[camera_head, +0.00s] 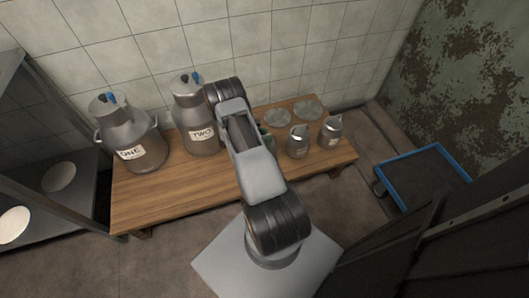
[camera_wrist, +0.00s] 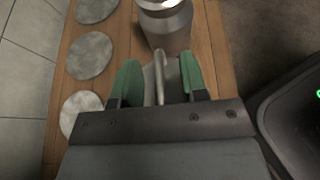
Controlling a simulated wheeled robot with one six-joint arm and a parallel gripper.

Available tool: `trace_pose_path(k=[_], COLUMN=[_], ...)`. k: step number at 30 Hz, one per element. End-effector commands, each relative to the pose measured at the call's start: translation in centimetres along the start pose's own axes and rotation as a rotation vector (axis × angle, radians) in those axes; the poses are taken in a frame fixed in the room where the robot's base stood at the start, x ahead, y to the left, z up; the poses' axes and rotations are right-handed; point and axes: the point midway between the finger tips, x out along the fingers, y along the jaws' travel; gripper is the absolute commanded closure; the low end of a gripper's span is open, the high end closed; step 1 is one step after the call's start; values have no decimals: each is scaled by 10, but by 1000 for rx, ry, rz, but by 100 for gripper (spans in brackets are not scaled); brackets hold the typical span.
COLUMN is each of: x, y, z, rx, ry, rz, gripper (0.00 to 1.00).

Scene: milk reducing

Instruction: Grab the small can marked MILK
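A small metal can (camera_head: 297,142) stands on the wooden table, with a similar small can (camera_head: 331,131) to its right. Their markings are too small to read, so I cannot tell which says MILK. My gripper (camera_wrist: 160,78) has green fingers, spread apart. A thin metal handle (camera_wrist: 159,76) stands between them, with a gap on its left side. A small metal can (camera_wrist: 168,28) is just beyond the fingertips in the wrist view; I cannot tell whether the handle belongs to it. In the head view my arm hides most of the gripper, left of the small cans.
Large cans marked ONE (camera_head: 131,140) and TWO (camera_head: 197,125) stand on the table (camera_head: 165,198) at the left. Pale round discs (camera_wrist: 90,55) lie along its back. A blue-rimmed tray (camera_head: 425,172) is at the right. Dark shelving (camera_head: 75,200) is at far left.

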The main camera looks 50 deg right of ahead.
Motion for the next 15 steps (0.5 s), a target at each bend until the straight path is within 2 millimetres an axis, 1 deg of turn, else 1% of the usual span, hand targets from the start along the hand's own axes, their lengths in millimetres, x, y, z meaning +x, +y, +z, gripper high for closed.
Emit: trace_pose_path(k=[1, 2, 13, 15], x=[0, 0, 0, 0], y=[0, 0, 0, 0], z=[0, 0, 0, 0], rx=[0, 0, 0, 0], ry=[0, 0, 0, 0], rz=[0, 0, 0, 0], gripper=[60, 63, 98, 100])
